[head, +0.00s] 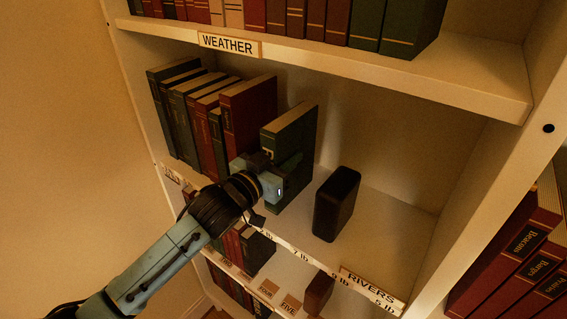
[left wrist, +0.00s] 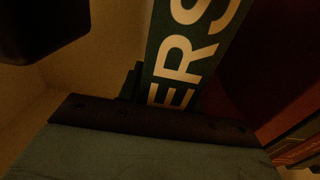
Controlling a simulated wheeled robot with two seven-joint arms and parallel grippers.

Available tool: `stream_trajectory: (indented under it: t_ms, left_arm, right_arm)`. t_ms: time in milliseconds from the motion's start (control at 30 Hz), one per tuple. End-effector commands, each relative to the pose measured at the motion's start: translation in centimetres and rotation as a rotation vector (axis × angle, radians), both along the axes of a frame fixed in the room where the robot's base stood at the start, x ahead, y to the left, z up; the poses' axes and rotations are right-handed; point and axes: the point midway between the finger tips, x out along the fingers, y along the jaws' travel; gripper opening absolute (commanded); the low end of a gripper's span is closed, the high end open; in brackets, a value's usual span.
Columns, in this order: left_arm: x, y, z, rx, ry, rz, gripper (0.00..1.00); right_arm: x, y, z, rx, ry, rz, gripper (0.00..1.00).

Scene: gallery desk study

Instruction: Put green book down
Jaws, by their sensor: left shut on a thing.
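The green book (head: 292,133) stands upright on the middle shelf in the head view, right of a red book. My left gripper (head: 276,172) is shut on its spine side from the front. In the left wrist view the green spine (left wrist: 188,50) fills the middle, with large white letters ending in "ERS". Whether the book's bottom touches the shelf is hard to tell. My right gripper is in neither view.
A black block (head: 336,204) stands on the shelf (head: 388,222) just right of the green book. A row of books (head: 205,115) stands to the left. A "RIVERS" label (head: 371,287) is on the shelf edge. The shelf's right part is bare.

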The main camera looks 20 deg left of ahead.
Motion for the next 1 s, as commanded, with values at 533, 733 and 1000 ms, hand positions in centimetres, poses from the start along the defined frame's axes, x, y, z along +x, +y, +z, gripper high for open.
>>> stream_trajectory:
  t_ms: [533, 733, 1000]
  left_arm:
    - [0.0, 0.0, -1.6, -0.002, -0.01, -0.002, 0.0]
    - [0.0, 0.0, -2.0, 0.0, 0.0, 0.0, 0.56]
    - [0.0, 0.0, -1.9, 0.001, -0.001, 0.0, 0.56]
  right_arm:
    - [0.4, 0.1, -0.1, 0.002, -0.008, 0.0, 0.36]
    - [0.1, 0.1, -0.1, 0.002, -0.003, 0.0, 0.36]
    - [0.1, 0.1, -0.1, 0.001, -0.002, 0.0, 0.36]
